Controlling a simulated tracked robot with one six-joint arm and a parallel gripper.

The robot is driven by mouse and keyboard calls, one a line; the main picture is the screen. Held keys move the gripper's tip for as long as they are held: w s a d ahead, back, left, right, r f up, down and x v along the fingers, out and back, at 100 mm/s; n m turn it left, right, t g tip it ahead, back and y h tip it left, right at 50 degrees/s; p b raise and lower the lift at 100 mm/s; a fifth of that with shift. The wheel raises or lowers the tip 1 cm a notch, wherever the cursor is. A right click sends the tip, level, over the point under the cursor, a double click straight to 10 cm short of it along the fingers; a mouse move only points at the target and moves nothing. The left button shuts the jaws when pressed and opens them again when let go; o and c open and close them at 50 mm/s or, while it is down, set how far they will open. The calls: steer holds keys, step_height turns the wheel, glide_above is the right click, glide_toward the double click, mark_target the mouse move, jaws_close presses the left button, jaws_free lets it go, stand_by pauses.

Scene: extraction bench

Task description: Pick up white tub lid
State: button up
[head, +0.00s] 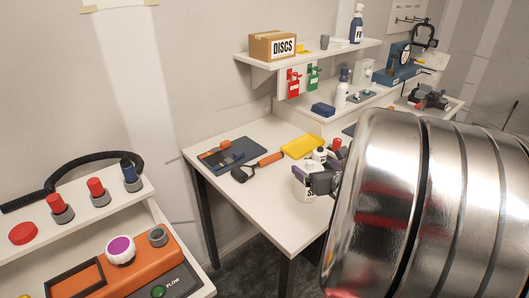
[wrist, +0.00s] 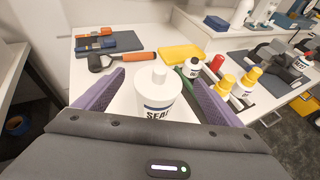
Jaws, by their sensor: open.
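The white tub (wrist: 158,113) stands upright on the white bench, its label partly reading "SEA". Its white lid (wrist: 157,88) has a round raised knob and sits on top of the tub. In the wrist view my gripper (wrist: 159,80) is open, with one purple finger on each side of the tub and lid. I cannot tell whether either finger touches them. In the head view my gripper (head: 325,180) partly hides the tub (head: 303,190), and the large shiny metal arm housing covers the right side.
A dark mat (wrist: 110,43) is at the back left. A shelf (head: 305,54) hangs above.

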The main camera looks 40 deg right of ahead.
mark_target(311, 165)
steer(key=shift+w+d+f, duration=0.1)
steer(key=shift+w, duration=0.1)
steer(key=shift+x, duration=2.6)
steer(key=shift+f, duration=0.1)
steer(key=c, duration=1.1)
